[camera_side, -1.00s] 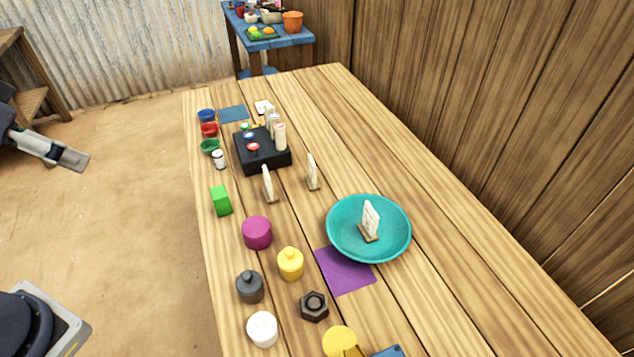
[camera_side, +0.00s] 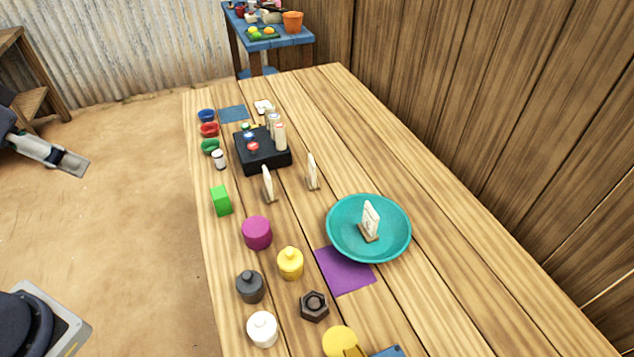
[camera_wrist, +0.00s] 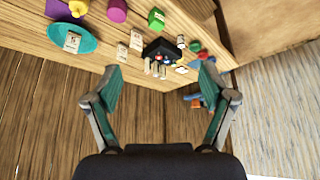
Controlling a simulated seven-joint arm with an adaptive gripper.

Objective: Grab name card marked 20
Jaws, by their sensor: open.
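Three upright cream name cards stand on the table. One card (camera_side: 370,218) is on a small wooden foot in the teal dish; it also shows in the wrist view (camera_wrist: 72,42). A second card (camera_side: 312,172) and a third card (camera_side: 268,184) stand between the dish and a black box, seen nearly edge-on in the side view. These two also show in the wrist view, one card (camera_wrist: 122,53) and another card (camera_wrist: 136,40). The numbers are too small to read. My gripper (camera_wrist: 157,85) is open and empty, off the table's left side in the side view (camera_side: 74,163).
The teal dish (camera_side: 340,244) is beside a purple mat (camera_side: 345,271). A green block (camera_side: 221,201), purple cylinder (camera_side: 257,233) and yellow weight (camera_side: 290,264) line the left. The table's right side is clear.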

